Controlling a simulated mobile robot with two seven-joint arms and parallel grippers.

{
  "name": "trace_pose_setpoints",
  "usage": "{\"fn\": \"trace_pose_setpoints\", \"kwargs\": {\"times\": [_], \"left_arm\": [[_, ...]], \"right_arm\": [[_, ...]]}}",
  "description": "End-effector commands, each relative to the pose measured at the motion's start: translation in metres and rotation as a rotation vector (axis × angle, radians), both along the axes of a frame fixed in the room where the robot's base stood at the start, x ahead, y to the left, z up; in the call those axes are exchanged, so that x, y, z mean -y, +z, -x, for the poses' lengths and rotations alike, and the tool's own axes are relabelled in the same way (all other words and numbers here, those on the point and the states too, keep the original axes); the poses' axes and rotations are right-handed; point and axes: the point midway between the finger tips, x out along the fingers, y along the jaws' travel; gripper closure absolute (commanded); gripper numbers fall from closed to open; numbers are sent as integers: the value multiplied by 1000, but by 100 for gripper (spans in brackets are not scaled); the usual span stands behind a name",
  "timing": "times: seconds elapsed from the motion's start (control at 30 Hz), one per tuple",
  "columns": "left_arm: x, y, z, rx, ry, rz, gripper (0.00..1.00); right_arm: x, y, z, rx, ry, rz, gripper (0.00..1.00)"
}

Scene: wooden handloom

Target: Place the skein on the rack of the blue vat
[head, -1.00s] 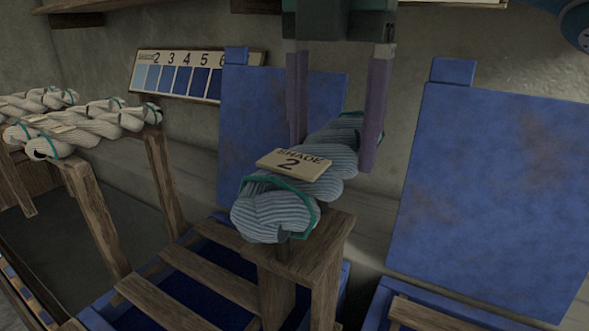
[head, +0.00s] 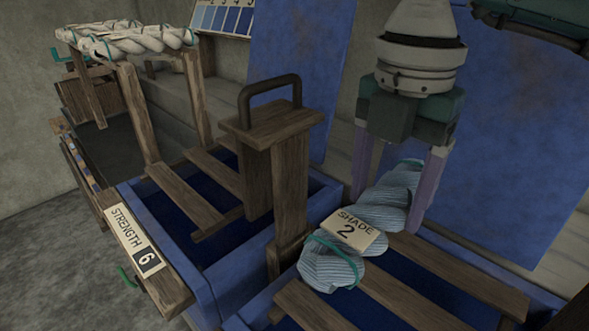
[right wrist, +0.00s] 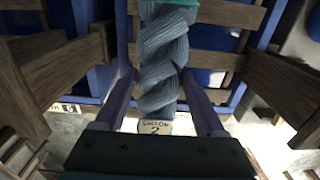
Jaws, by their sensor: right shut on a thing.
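The skein (head: 385,212) is a twisted pale blue-grey hank with teal ties and a "SHADE 2" tag (head: 350,228). My right gripper (head: 392,200) is shut on it, one finger on each side. The right wrist view shows the skein (right wrist: 163,60) between both fingers (right wrist: 160,98). The skein is over the wooden slats of the rack (head: 455,272) on the right-hand blue vat (head: 238,322). I cannot tell whether its underside touches the slats. My left gripper is not in view.
A second blue vat (head: 205,275) with slats (head: 185,195) stands to the left, with a "STRENGTH 6" sign (head: 133,238). A wooden post with a dark handle (head: 270,90) rises beside the skein. White skeins (head: 125,42) lie on a stand behind. Tall blue panels (head: 300,60) stand at the back.

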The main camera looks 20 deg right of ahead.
Motion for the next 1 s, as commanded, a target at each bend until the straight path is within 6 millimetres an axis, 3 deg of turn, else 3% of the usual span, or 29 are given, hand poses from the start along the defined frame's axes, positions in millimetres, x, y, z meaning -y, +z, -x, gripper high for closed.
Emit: {"fn": "trace_pose_setpoints", "kwargs": {"times": [0.1,0.37,0.6,0.97,1.0], "left_arm": [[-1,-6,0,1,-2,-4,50],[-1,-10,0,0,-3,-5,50],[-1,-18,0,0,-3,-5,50],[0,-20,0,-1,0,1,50],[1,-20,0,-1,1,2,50]], "right_arm": [[0,-28,1,-2,-1,0,93],[0,-49,0,0,0,-1,93],[0,-84,0,-1,0,-1,93],[0,-88,0,2,0,-1,93],[0,-88,0,1,0,0,26]]}}
